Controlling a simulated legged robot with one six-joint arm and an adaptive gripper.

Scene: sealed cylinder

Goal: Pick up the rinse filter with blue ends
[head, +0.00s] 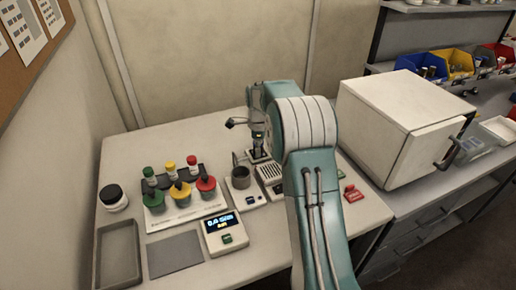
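I cannot make out a rinse filter with blue ends in the head view; it may be behind my arm or too small to tell. My teal and white arm rises from the bottom of the view and bends down over the bench (225,135). My gripper (258,152) seems to point down at the back middle of the bench, behind several small devices. It is small and partly hidden by the arm, so I cannot see whether its fingers are open or shut, or on anything.
Green (154,198), yellow (179,191) and red (206,185) capped containers stand on a white tray at left. A scale (226,232), an empty grey tray (118,256) and a grey pad (175,253) lie in front. A white box (395,125) stands at right.

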